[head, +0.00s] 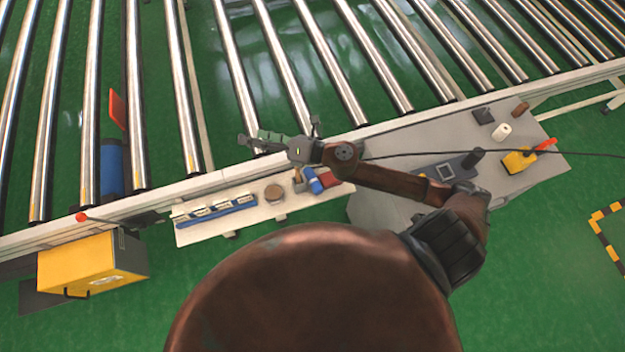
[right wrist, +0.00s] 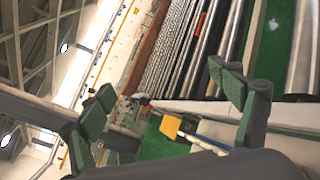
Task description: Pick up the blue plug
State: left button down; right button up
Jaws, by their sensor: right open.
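A small blue piece (head: 312,181), which looks like the blue plug, lies near the right end of a narrow pale shelf (head: 247,217) along the conveyor's near edge. A red piece (head: 329,177) sits right beside it. My right gripper (head: 275,138) is open and empty, above and to the left of the blue piece in the head view, over the conveyor's edge. In the right wrist view its two green-padded fingers (right wrist: 165,95) are spread wide with nothing between them. The blue piece cannot be made out in that view. My left gripper is not in view.
The shelf also holds a blue rack (head: 216,209) of small items and a round brown piece (head: 274,193). A yellow box (head: 76,263) stands left. A grey table (head: 415,145) at right bears a yellow tool (head: 517,161) and small parts. Conveyor rollers (head: 235,75) fill the back.

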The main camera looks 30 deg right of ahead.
notch_tip(320, 180, down, 4)
jog(key=s+a+n+g+y, duration=0.1)
jog(key=s+a+n+g, duration=0.1)
jog(key=n+g, duration=0.35)
jog(key=n+g+h, duration=0.7)
jog(key=n+h, duration=0.1)
jog(key=n, duration=0.5)
send_near(313, 178)
notch_tip(313, 178, down, 3)
jog(key=shift+w+a+f, duration=0.1)
jog(key=shift+w+a, duration=0.05)
jog(key=x, duration=0.7)
jog(key=shift+a, duration=0.4)
jog(key=shift+c, duration=0.5)
jog(key=c, duration=1.1)
jog(key=shift+o, duration=0.2)
